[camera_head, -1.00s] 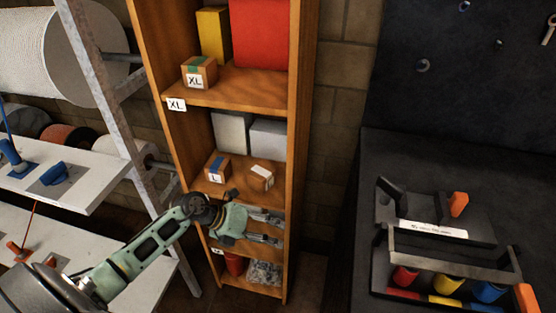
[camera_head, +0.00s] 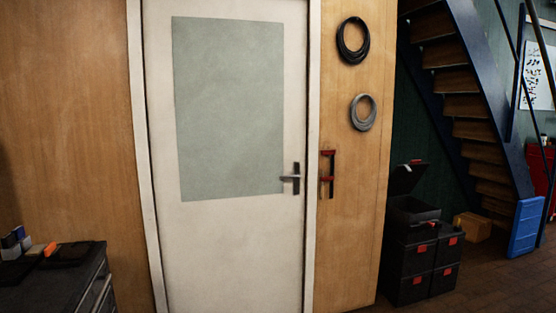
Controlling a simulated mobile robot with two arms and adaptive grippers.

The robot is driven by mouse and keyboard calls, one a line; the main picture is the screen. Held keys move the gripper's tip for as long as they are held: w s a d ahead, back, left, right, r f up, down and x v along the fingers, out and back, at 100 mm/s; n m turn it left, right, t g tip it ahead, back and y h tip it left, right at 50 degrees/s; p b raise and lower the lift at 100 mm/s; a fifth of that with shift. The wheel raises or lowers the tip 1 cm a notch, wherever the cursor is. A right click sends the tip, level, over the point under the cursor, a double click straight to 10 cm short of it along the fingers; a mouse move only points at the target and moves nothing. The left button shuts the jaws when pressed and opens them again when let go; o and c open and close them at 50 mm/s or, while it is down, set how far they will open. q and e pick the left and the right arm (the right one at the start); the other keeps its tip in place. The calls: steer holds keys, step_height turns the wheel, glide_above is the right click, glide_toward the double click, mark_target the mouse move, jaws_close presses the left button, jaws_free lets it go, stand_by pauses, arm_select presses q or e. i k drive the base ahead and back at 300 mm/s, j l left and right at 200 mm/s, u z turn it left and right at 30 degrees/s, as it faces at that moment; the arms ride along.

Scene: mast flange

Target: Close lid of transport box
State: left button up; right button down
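A stack of black transport boxes with red latches (camera_head: 412,262) stands on the floor at the right, beside the end of the wooden wall. The upper left box (camera_head: 412,210) is open. Its black lid (camera_head: 406,178) is tilted up at the back and has a red latch at its top edge. What lies inside the box is too dark to tell. Neither of my grippers is in the head view now.
A white door (camera_head: 235,240) with a handle fills the middle. A dark workbench (camera_head: 50,285) stands at the lower left. A blue crate (camera_head: 525,228), a cardboard box (camera_head: 472,227) and a staircase (camera_head: 465,105) are right of the boxes. Brown floor is visible there.

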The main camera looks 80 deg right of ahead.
mark_target(404, 178)
steer(key=z, duration=2.15)
